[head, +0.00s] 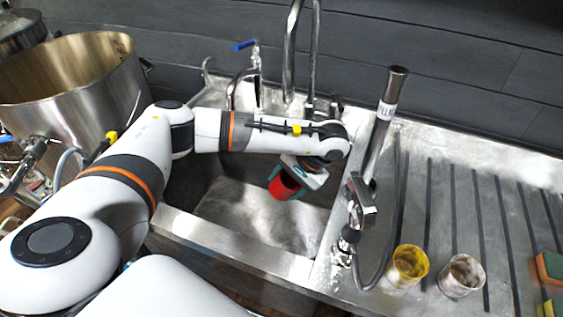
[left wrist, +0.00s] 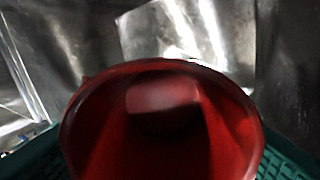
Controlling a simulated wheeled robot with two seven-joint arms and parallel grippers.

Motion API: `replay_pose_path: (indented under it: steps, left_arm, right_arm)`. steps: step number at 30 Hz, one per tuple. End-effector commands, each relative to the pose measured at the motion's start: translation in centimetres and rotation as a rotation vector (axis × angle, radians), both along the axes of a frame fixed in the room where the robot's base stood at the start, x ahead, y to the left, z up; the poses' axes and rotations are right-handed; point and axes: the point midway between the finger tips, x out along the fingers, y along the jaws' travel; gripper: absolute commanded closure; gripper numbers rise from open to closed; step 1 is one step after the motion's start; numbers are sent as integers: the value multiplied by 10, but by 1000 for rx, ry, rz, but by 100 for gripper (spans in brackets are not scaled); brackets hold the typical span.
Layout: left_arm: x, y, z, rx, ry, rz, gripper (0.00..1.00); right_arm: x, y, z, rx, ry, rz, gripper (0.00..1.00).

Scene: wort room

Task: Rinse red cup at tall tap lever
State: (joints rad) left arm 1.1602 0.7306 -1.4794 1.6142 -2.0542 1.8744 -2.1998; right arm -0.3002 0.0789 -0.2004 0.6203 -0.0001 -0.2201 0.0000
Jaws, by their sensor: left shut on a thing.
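The red cup (head: 283,187) is held inside the sink basin, tilted, below the wrist of my left arm. My left gripper (head: 287,184) is shut on it, with teal fingers on either side. In the left wrist view the cup (left wrist: 165,125) fills the lower middle, its open rim facing the camera, with teal finger pads at both lower corners. The tall tap (head: 289,55) rises behind the basin, its upper end cut off by the picture's top. A small dark lever-like part (head: 335,103) stands beside its base, partly hidden by my wrist. I see no water flowing.
The steel sink (head: 240,259) has a front rim. A smaller blue-handled tap (head: 246,73) stands left of the tall one. A steel pot (head: 75,75) is at left. A spray wand (head: 382,125), yellow cup (head: 408,265) and whitish cup (head: 461,276) are right, on the drainboard.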

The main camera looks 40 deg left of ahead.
Motion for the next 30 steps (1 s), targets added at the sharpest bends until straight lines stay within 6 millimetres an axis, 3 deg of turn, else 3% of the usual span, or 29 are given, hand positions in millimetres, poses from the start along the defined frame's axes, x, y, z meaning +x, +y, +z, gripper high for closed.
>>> replay_pose_path:
  steps: [16,30]
  left_arm:
    - [0,0,1,0,-1,0,61]
    - [-29,-19,31,0,0,-2,61]
  right_arm:
    - [0,0,1,0,0,0,100]
    - [0,0,34,0,0,-1,100]
